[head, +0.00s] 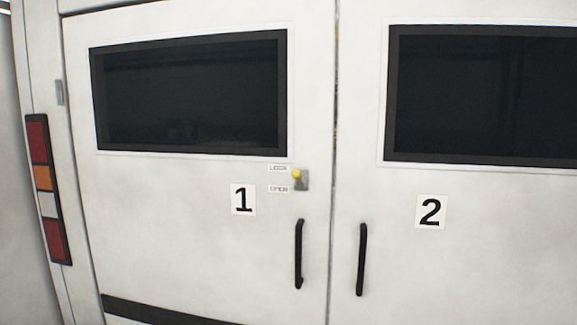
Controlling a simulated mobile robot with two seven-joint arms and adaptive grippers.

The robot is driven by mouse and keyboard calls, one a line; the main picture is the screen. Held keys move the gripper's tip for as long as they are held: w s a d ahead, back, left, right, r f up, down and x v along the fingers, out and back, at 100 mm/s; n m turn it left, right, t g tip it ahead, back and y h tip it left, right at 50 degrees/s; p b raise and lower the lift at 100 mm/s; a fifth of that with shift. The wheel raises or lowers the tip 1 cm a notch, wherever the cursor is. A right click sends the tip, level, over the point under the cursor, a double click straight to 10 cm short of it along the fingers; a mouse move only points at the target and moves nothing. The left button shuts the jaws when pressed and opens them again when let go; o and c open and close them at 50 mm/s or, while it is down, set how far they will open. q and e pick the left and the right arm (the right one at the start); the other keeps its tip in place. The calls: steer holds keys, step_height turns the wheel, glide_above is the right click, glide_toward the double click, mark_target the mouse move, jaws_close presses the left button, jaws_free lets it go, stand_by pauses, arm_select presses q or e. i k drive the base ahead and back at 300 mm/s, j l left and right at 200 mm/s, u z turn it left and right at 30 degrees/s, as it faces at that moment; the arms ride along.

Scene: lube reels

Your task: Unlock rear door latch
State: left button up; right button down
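The rear door latch (302,180) is a small grey metal plate with a yellow knob (296,174) on the white door marked 1 (170,220), near its right edge. A LOCK label (279,168) is at the upper left of the latch and an OPEN label (279,189) is at its lower left. The yellow knob sits at the upper part of the plate, closer in height to the LOCK label. Both doors look closed. Neither of my grippers is in view.
Door 1 has a black vertical handle (299,254) below the latch. The door marked 2 (480,260) has a matching handle (362,260) across the seam. Dark windows (190,92) fill the upper doors. A red, orange and white tail light (47,190) is at the left.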

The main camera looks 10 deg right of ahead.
mark_target(297, 174)
steer(key=i+l+u, duration=0.2)
steer(key=i+l, duration=0.2)
steer(key=i, duration=0.25)
steer(key=i+l+u, duration=0.2)
steer(key=i+l, duration=0.35)
steer(key=i, duration=0.1)
